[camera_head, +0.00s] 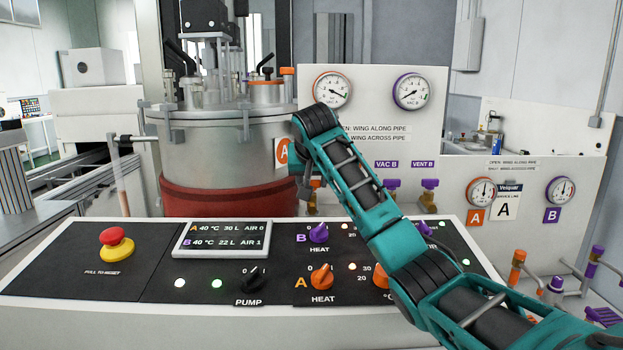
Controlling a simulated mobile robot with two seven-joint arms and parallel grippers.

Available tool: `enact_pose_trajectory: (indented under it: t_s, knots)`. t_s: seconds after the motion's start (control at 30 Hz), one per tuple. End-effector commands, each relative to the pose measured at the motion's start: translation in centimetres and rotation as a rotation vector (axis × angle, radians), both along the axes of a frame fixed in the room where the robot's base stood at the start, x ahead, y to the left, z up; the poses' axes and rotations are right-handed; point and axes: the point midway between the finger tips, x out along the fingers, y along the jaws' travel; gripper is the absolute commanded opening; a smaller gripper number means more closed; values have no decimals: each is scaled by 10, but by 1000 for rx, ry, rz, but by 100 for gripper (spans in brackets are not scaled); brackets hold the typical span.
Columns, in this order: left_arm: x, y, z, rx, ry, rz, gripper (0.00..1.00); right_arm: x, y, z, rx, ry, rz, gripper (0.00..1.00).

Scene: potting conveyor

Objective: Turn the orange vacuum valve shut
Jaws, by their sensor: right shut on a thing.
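My right arm reaches in from the lower right, across the control panel, to the valve board. My right gripper (304,188) is at the far end, pointing down, mostly hidden behind my own wrist. It is shut on the orange vacuum valve (315,184), of which only a bit of orange and some brass below show. The valve's label and the wing's angle are hidden by my arm. My left gripper is not in view.
Purple valves (391,185) stand right of my arm under VAC B and VENT B labels. The panel (130,285) carries orange and purple knobs and a red stop button (116,243). A steel tank (215,150) stands close left of my gripper.

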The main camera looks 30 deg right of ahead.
Motion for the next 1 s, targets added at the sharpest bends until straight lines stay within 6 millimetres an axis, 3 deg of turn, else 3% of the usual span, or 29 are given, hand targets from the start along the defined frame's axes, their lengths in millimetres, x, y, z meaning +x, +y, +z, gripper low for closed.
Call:
enact_pose_trajectory:
  t_s: [0.17,0.2,0.47,0.77,1.0]
  knots:
    - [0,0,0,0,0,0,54,0,0,0,0,-2,-1,13]
    - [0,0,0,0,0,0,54,0,0,0,0,-2,-1,44]
    - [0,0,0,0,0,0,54,0,0,0,0,-2,-2,69]
    - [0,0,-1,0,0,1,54,-1,1,3,0,-3,-1,69]
    - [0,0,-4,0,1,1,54,-24,15,30,-1,-7,0,69]
